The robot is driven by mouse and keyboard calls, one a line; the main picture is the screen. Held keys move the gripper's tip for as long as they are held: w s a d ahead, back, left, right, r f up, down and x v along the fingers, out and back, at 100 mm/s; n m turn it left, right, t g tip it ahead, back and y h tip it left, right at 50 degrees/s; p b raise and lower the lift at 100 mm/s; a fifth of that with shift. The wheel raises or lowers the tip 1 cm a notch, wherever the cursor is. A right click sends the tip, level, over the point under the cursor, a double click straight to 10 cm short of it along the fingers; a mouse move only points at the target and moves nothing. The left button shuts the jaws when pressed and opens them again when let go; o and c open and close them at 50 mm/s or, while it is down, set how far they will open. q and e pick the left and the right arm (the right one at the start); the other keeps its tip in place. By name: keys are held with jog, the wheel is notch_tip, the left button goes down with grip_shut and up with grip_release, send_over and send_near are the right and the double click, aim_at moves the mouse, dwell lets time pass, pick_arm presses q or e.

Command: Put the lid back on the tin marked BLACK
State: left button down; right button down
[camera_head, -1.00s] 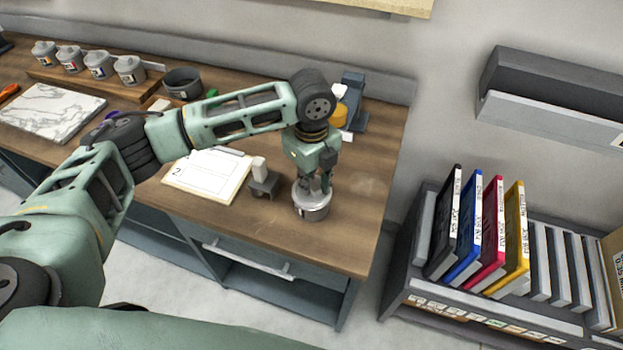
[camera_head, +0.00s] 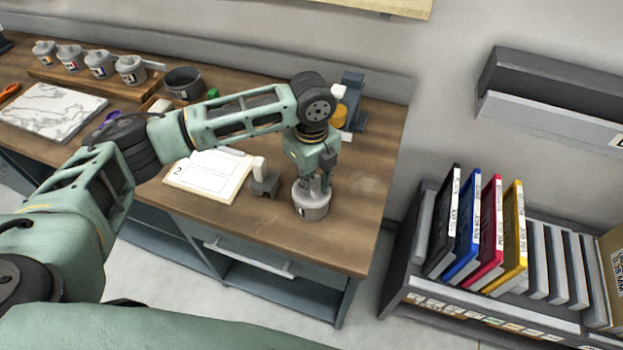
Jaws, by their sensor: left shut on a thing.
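A grey metal tin (camera_head: 311,208) stands upright near the front right of the wooden bench. A lid (camera_head: 312,191) shows at its top, right under my left gripper (camera_head: 315,187). The gripper points straight down and is shut on the lid; its fingertips hide part of the lid. The lid looks to be at the tin's rim, but I cannot tell whether it is fully seated. The tin's marking cannot be read from here. My right gripper is not in view.
A clipboard (camera_head: 210,176) and a small grey stand (camera_head: 264,182) lie left of the tin. Several lidded tins (camera_head: 100,66) stand on a wooden rack at the back left, near a marble slab (camera_head: 52,110). A shelf with coloured boxes (camera_head: 490,240) stands right.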

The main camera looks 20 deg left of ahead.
pick_arm(q)
jog(key=c, duration=1.5)
grip_release()
jog(key=shift+c, duration=0.2)
jog(key=o, duration=0.5)
notch_tip(320, 180, up, 5)
jog(key=p, duration=0.5)
jog(key=shift+p, duration=0.3)
jog(key=shift+r+p, duration=0.6)
jog(key=shift+r, duration=0.4)
